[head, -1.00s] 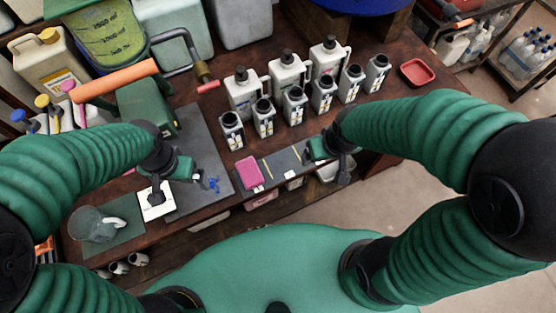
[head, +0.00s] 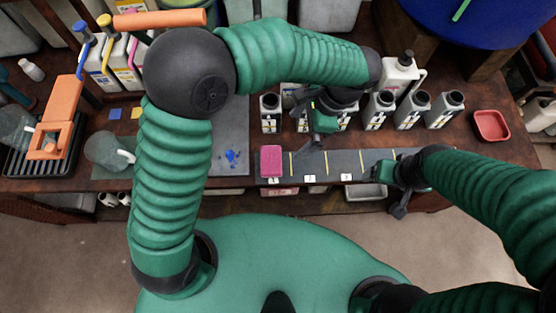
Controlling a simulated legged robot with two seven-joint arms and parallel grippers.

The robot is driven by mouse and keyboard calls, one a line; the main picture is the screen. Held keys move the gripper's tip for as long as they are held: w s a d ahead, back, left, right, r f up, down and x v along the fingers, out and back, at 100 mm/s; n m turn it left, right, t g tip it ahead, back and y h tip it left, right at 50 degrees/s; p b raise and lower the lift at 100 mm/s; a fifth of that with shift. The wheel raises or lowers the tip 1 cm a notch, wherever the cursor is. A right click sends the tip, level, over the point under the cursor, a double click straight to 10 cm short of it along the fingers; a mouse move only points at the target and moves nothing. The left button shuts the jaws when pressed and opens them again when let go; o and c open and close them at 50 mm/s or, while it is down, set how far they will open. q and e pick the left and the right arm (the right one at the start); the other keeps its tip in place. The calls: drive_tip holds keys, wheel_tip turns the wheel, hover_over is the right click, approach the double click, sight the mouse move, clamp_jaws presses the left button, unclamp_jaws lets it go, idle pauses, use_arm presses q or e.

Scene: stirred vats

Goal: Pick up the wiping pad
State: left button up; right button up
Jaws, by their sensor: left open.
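The wiping pad looks to be the pink rounded block (head: 271,161), lying flat at the left end of a dark strip with yellow lines (head: 345,163). My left gripper (head: 317,139) is above the strip, to the right of the pad and apart from it. It points down, open, with nothing seen in it. My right gripper (head: 398,204) is at the table's front edge, farther right. Its jaws are too small and dark to read. Blue spots (head: 231,157) lie on the grey mat (head: 231,125) left of the pad.
A red tray (head: 491,125) lies at the right. A glass jug (head: 108,149) stands at the left. An orange-topped device (head: 58,115) stands farther left.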

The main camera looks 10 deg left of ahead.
use_arm(q)
wheel_tip(320, 180, down, 2)
drive_tip(key=f, duration=0.1)
drive_tip(key=b, duration=0.2)
hover_over(271, 159)
drive_tip(key=w+d, duration=0.1)
drive_tip(key=d, duration=0.1)
wheel_tip(271, 159, down, 8)
drive_tip(key=shift+r, duration=0.15)
drive_tip(key=f, duration=0.2)
drive_tip(key=s+f, duration=0.1)
drive_tip(key=f, duration=0.1)
drive_tip(key=shift+a+b, duration=0.25)
drive_tip(key=shift+b, duration=0.15)
drive_tip(key=shift+a+f, duration=0.2)
drive_tip(key=shift+f, duration=0.05)
drive_tip(key=shift+a, duration=0.5)
drive_tip(key=c, duration=0.5)
drive_tip(key=shift+d, duration=0.25)
drive_tip(key=c, duration=0.5)
drive_tip(key=shift+d+r, duration=0.1)
drive_tip(key=shift+d, duration=0.05)
drive_tip(key=shift+c, duration=0.3)
use_arm(e)
drive_tip(key=f, duration=0.3)
drive_tip(key=shift+s+d, duration=0.15)
drive_tip(key=shift+d, duration=0.25)
